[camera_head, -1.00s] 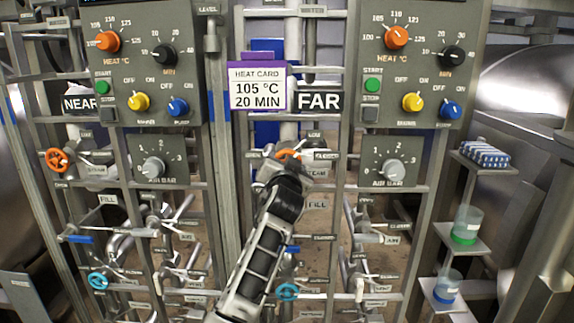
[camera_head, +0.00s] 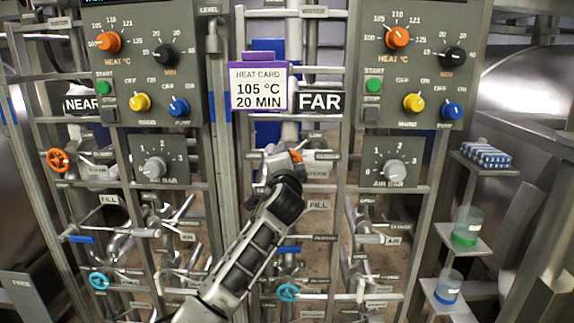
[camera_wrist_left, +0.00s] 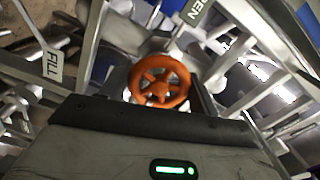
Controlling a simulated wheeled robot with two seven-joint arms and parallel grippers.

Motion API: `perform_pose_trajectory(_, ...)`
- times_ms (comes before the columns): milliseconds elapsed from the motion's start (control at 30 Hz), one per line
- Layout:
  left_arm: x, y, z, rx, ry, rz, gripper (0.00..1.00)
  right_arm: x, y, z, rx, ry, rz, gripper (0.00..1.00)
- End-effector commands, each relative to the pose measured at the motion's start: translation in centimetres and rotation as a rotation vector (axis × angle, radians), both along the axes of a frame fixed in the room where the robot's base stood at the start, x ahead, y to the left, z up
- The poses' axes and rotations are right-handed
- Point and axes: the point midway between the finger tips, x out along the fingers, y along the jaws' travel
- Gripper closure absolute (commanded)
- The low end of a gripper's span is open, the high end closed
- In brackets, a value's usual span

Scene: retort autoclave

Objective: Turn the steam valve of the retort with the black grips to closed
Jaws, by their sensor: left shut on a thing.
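The orange steam valve wheel (camera_head: 297,156) of the FAR panel, beside a STEAM label (camera_head: 316,174), is mostly hidden behind my left gripper (camera_head: 283,157). In the left wrist view the orange wheel (camera_wrist_left: 160,85) sits between the two fingers, and the left gripper (camera_wrist_left: 163,90) is shut on it. A second orange wheel (camera_head: 58,160) is on the NEAR panel at the left, with nothing touching it. No black grips can be made out, so I cannot tell which retort has them. My right gripper is not in view.
A purple-edged heat card (camera_head: 258,88) reading 105 °C, 20 MIN hangs above the gripper. Pipes, rails and levers crowd around it. A blue wheel (camera_head: 287,292) sits below. Small shelves (camera_head: 463,245) with beakers stand at the right.

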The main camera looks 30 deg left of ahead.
Motion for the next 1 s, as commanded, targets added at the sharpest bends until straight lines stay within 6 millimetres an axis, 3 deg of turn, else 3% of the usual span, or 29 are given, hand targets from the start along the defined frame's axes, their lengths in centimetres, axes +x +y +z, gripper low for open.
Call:
perform_pose_trajectory(667,-0.03,0.11,-0.01,0.053,0.034,0.003,0.61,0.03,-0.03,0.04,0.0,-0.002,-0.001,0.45)
perform_pose_trajectory(700,-0.03,0.11,-0.01,0.053,0.034,0.003,0.27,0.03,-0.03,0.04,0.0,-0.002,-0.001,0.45)
perform_pose_trajectory(733,-0.03,0.11,-0.01,0.053,0.034,0.003,0.19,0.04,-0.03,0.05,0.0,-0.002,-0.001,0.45)
perform_pose_trajectory(1000,-0.03,0.05,0.0,0.049,0.031,0.002,0.17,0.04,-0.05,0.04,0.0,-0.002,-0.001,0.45)
